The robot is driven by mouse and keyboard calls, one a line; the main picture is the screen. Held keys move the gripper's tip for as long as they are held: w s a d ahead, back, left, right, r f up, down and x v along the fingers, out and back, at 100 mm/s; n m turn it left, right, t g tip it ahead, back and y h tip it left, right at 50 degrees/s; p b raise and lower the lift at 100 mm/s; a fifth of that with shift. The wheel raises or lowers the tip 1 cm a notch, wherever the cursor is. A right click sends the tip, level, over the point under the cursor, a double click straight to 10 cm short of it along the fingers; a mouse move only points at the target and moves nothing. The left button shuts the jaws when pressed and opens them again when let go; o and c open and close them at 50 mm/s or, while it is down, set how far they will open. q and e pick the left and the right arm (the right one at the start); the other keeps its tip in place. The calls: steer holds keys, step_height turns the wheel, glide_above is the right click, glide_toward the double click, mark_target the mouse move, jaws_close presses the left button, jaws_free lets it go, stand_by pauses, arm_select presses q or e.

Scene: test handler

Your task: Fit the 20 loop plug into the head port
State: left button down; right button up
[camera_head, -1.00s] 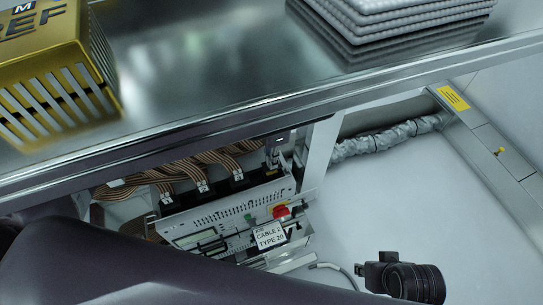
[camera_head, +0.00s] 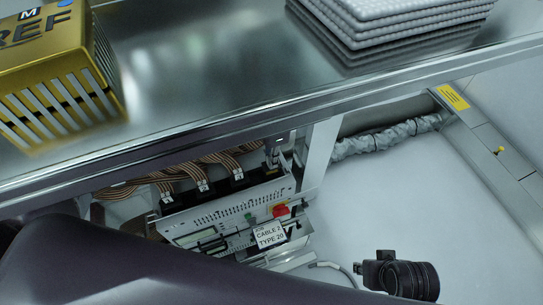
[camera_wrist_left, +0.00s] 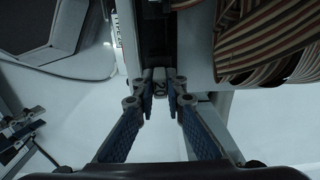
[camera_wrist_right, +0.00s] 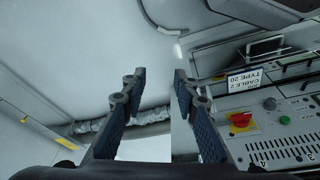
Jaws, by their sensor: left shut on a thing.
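In the left wrist view my left gripper (camera_wrist_left: 160,78) is shut on a small grey plug (camera_wrist_left: 160,89) marked 20. The plug's front end is at a dark recess (camera_wrist_left: 154,40) between pale walls; I cannot tell whether it is inside or only touching. I cannot make out the head port itself. In the head view my dark left arm hides much of the lower left, and the left fingers are not clear. My right gripper (camera_wrist_right: 157,82) is open and empty in the right wrist view.
Striped ribbon cables (camera_wrist_left: 265,40) hang close right of the left gripper. A panel (camera_head: 228,220) below the metal shelf (camera_head: 220,90) carries a red knob (camera_head: 281,210) and a CABLE 2 TYPE 20 card (camera_head: 269,235). A wrapped conduit (camera_head: 385,137) runs behind.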

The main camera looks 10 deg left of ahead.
arm_select(q)
steer(key=shift+f, duration=0.15)
arm_select(e)
steer(key=shift+r, duration=0.15)
arm_select(q)
steer(key=shift+f, duration=0.8)
arm_select(e)
steer(key=shift+s+r, duration=0.3)
steer(key=shift+r, duration=0.15)
arm_select(q)
steer(key=shift+f, duration=0.1)
arm_select(e)
steer(key=shift+r, duration=0.1)
arm_select(q)
steer(key=shift+f, duration=0.1)
steer(key=c, duration=1.9)
jaws_free()
arm_select(e)
steer(key=shift+w+r, duration=0.15)
steer(key=shift+r, duration=0.1)
steer(key=shift+f, duration=0.15)
